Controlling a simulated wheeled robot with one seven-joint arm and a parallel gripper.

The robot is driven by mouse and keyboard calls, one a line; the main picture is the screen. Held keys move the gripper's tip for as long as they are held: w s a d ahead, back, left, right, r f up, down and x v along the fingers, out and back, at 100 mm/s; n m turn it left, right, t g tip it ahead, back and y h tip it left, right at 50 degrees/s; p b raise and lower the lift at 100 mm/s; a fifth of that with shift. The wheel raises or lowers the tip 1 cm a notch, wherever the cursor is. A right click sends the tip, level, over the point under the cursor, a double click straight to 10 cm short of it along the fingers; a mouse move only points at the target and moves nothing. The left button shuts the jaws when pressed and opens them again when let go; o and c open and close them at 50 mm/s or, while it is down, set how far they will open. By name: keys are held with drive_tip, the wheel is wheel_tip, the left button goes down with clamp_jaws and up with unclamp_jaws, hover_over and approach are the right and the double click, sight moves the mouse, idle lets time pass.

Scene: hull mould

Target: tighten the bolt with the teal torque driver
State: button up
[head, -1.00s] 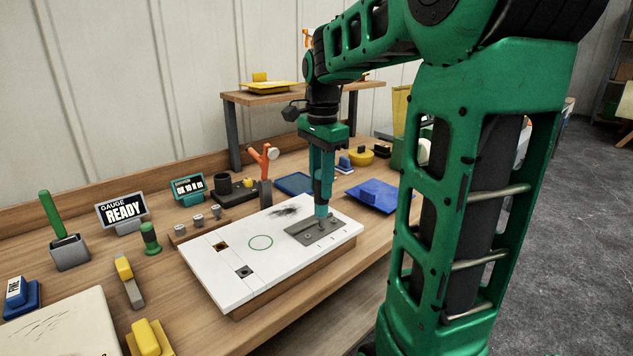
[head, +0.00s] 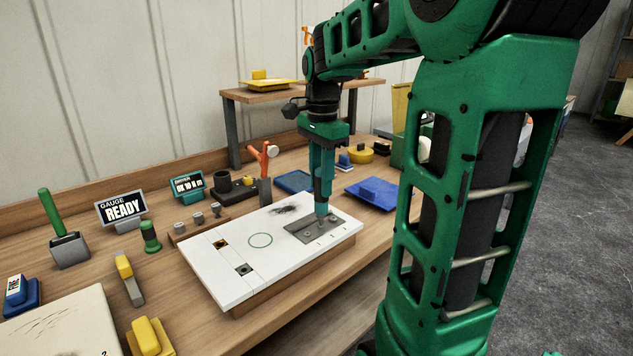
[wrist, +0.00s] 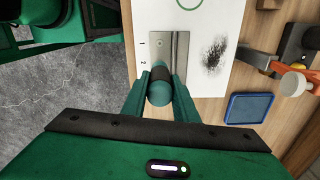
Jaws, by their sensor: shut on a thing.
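My gripper (head: 321,172) is shut on the teal torque driver (head: 322,205), which hangs upright between the fingers. In the wrist view the driver's rounded teal end (wrist: 159,92) shows between my gripper's two fingers (wrist: 160,97). The driver's lower end is at the grey metal plate (head: 303,229) on the white board. The bolt under the driver is hidden, and I cannot tell whether the tip touches it. Another round bolt head (head: 334,219) shows on the plate beside the driver.
The white board (head: 222,277) has a green circle and a dark smudge. A "GAUGE READY" sign (head: 121,208) is at left.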

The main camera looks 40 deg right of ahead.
drive_tip(key=shift+f, duration=0.55)
idle(1.4)
drive_tip(key=shift+r, duration=0.15)
idle(0.4)
